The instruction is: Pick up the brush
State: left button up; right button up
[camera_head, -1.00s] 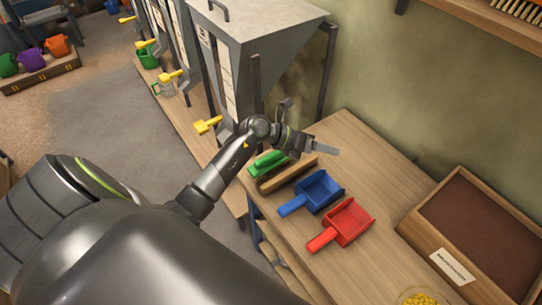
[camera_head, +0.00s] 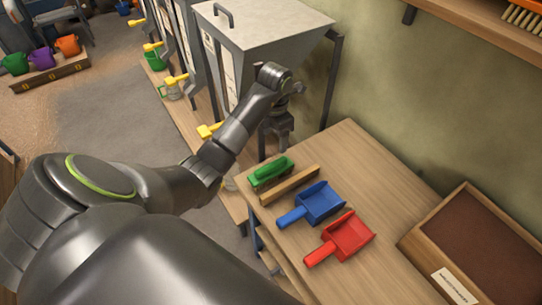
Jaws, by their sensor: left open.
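A green brush (camera_head: 270,172) lies on the wooden bench (camera_head: 390,190), near its left corner, behind a wooden strip (camera_head: 290,185). My left gripper (camera_head: 276,155) is open and empty, pointing down just above and behind the green brush, apart from it as far as I can tell. Another brush (camera_head: 524,16), with an orange back and pale bristles, is partly visible on the shelf at the top right. My right gripper is not in view.
A blue scoop (camera_head: 319,203) and a red scoop (camera_head: 349,237) lie in front of the wooden strip. A wooden tray (camera_head: 425,240) stands at the right. A grey hopper (camera_head: 265,35) stands close behind my left gripper.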

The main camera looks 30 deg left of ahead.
aim_at(271, 164)
pick_arm(q)
notch_tip(271, 164, down, 11)
jog(key=b, duration=0.9)
jog(key=shift+r+b, duration=0.1)
jog(key=shift+b, duration=0.2)
jog(key=f, duration=0.2)
jog(key=s+f, duration=0.1)
jog(key=f, duration=0.1)
jog(key=shift+s+a+p, duration=0.1)
jog(key=shift+a+p, duration=0.1)
jog(key=shift+p, duration=0.15)
jog(key=shift+f, duration=0.4)
jog(key=c, duration=1)
